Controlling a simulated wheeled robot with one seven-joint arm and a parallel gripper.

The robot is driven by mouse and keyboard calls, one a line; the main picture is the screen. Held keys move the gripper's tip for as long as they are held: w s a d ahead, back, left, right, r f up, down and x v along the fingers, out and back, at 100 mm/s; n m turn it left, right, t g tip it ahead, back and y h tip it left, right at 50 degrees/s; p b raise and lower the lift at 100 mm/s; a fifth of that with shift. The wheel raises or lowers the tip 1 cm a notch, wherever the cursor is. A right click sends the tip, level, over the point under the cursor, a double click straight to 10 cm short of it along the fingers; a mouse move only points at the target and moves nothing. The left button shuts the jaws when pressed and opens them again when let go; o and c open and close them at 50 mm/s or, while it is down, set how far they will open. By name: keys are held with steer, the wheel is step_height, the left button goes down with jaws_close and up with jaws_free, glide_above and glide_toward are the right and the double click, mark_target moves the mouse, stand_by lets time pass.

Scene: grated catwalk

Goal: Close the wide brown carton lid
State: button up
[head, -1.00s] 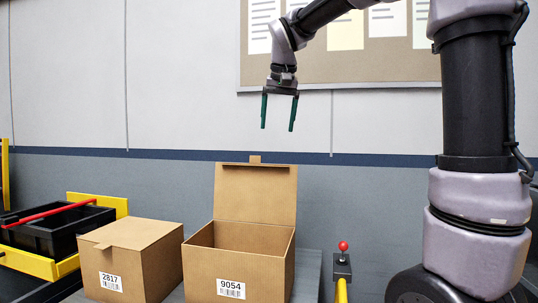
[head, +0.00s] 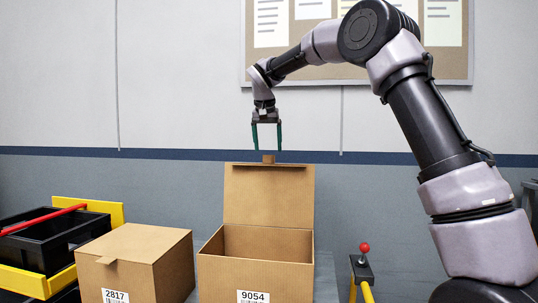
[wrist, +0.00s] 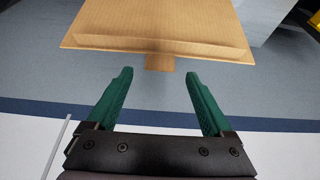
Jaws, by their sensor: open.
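The wide brown carton (head: 222,278), labelled 9054, stands open with its lid (head: 268,195) raised upright at the back. A small tab (head: 268,158) sticks up from the middle of the lid's top edge. I see no contact with the tab.
A closed brown carton (head: 165,260), labelled 2817, stands left of the open one. A black bin (head: 45,245) with yellow sides and a red bar is further left. A red-knobbed lever (head: 364,250) stands to the right. A notice board (head: 465,60) hangs on the wall behind.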

mark_target(269, 156)
steer(key=shift+x, duration=1.8)
jaws_close()
